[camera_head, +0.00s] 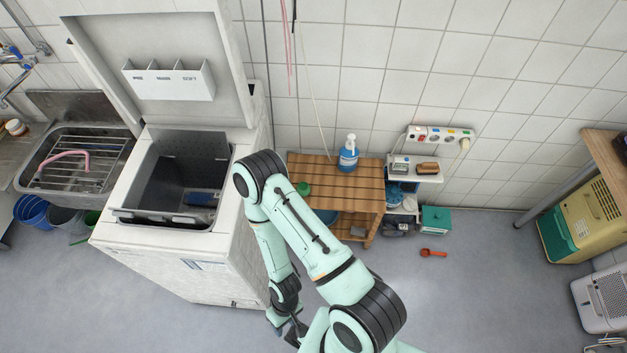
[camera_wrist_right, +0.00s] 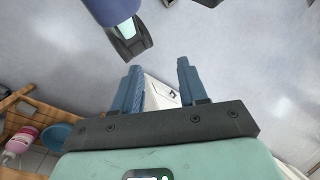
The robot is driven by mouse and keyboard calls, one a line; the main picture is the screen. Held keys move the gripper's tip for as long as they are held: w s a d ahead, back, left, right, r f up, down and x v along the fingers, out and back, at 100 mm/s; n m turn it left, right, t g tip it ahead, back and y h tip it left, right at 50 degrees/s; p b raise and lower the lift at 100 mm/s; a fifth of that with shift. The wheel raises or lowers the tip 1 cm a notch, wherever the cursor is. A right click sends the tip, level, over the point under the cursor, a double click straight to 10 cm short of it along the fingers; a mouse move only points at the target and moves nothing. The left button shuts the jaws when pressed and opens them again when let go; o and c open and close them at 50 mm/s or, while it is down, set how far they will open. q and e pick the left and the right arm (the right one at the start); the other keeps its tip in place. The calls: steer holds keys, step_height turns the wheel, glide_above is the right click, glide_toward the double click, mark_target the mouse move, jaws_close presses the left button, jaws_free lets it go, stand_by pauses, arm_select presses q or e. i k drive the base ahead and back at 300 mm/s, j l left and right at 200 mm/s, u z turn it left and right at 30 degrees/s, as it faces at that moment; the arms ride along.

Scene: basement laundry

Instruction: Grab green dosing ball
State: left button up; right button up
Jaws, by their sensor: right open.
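A small green ball-like thing (camera_head: 303,188), which looks like the dosing ball, sits on the slatted wooden table (camera_head: 350,190), near its left end, in the head view. My raised right arm passes just left of it. My right gripper (camera_head: 292,333) hangs low, near the bottom of the head view, well away from the ball. In the right wrist view the right gripper (camera_wrist_right: 158,85) has its two fingers apart, with nothing held between them. The ball does not show there. My left gripper is not in view.
A white top-loading washer (camera_head: 170,262) with its lid up stands left of the table. A blue pump bottle (camera_head: 348,155) stands at the table's back. Right of it are a small shelf (camera_head: 416,172) and a teal box (camera_head: 435,219). A red scoop (camera_head: 433,253) lies on open floor.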

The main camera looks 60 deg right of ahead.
mark_target(303, 188)
steer(key=k+l, duration=0.1)
steer(key=l, duration=0.8)
steer(key=k+l, duration=0.15)
steer(key=l, duration=0.3)
steer(key=k+l, duration=0.1)
steer(key=l, duration=0.35)
